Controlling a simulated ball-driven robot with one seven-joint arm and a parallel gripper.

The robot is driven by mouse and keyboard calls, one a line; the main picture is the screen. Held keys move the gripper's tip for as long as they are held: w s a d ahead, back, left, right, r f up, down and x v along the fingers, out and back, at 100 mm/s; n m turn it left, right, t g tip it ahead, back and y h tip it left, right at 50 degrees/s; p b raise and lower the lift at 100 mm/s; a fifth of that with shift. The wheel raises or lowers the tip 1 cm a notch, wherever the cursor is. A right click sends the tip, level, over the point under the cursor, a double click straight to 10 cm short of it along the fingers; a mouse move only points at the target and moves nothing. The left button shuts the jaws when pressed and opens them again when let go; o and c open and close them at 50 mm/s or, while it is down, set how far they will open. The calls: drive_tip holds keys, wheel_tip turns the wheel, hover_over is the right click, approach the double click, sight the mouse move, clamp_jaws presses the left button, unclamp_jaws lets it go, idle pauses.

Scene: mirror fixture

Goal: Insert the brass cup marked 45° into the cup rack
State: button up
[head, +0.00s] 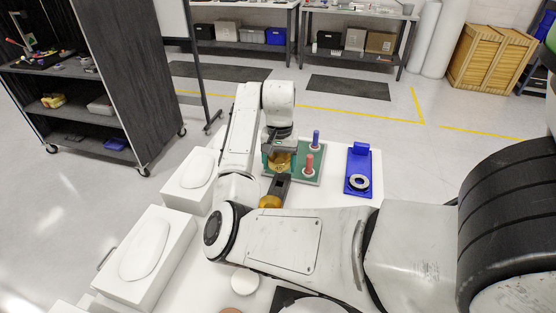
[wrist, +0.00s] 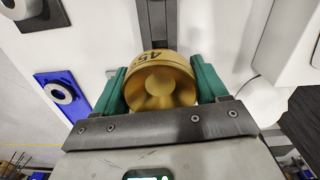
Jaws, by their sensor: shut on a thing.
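My gripper (head: 279,154) is shut on a brass cup (head: 282,162), above the white table. In the wrist view the cup (wrist: 160,84) sits between the two green fingers of my gripper (wrist: 163,88), with black "45" markings upside down on its side. A dark grey channel-like piece (head: 275,190), perhaps the cup rack, stands just in front of the held cup in the head view. It also shows behind the cup in the wrist view (wrist: 172,22). I cannot tell whether cup and channel touch. Another brass piece (head: 270,201) lies at the channel's near end, partly hidden by my arm.
A green plate (head: 300,177) with a red peg (head: 309,163) and a blue peg (head: 316,138) is right of my gripper. A blue holder (head: 361,160) with a metal ring (head: 359,183) stands farther right. White boxes (head: 187,182) line the left side.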

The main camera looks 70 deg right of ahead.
drive_tip(key=b, duration=0.4)
hover_over(279, 182)
drive_tip(key=a, duration=0.1)
drive_tip(key=shift+s+f, duration=0.15)
drive_tip(key=shift+f, duration=0.95)
drive_tip(key=shift+s+f, duration=0.1)
drive_tip(key=shift+f, duration=0.95)
drive_tip(key=shift+p, duration=0.65)
drive_tip(key=shift+f+b, duration=0.6)
drive_tip(key=shift+f, duration=1.3)
idle(0.4)
drive_tip(key=o, duration=1.1)
drive_tip(key=shift+a, duration=0.1)
wheel_tip(279, 182, up, 10)
drive_tip(key=shift+r, duration=0.4)
